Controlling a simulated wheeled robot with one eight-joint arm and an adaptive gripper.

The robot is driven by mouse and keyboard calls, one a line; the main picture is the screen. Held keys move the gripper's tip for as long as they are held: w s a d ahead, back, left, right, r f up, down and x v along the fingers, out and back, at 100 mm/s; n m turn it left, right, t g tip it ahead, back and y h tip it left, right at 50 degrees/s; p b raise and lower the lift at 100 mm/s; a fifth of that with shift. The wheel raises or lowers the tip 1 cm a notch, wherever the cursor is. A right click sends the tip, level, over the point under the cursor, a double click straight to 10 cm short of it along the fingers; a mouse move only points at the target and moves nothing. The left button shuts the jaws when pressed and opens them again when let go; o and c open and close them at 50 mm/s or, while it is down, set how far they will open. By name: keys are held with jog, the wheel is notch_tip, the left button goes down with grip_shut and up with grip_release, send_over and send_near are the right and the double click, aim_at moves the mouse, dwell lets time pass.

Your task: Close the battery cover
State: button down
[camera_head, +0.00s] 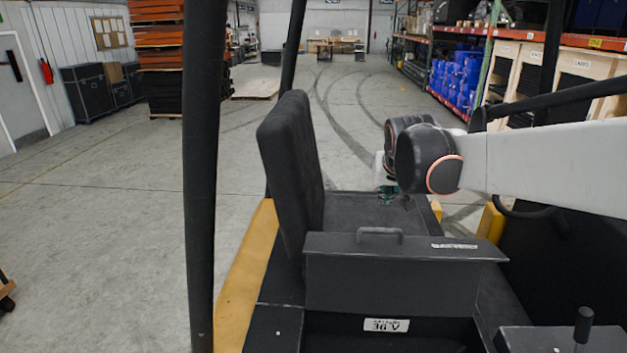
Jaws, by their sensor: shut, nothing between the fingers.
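The battery cover (345,247) is a dark panel on the vehicle in front of me. It has a grey handle (380,230) on top and a small white label with upside-down lettering near its right end. A dark upright face (395,288) shows below its near edge. I cannot tell from this angle how far the cover is open. My gripper (387,193) is beyond the cover, low over the dark flat surface behind it. It is small, partly hidden by my wrist, and shut with nothing in it. It looks apart from the handle.
A tall black seat back (290,185) stands left of the cover. A dark post (203,180) rises at left. A lever (583,325) stands at lower right. My arm reaches in from the right. Open concrete floor lies left and beyond; shelving with blue bins (458,75) stands far right.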

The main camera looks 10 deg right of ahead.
jog(key=p, duration=0.1)
send_over(378, 239)
jog(key=w+d, duration=0.1)
jog(key=w, duration=0.3)
notch_tip(378, 239, down, 7)
jog(key=s, duration=0.1)
jog(key=s+p, duration=0.1)
jog(key=s+a+f, duration=0.1)
jog(key=s, duration=0.1)
jog(key=shift+p, duration=0.3)
jog(key=shift+w+f, duration=0.15)
jog(key=shift+f, duration=0.05)
jog(key=shift+r, duration=0.1)
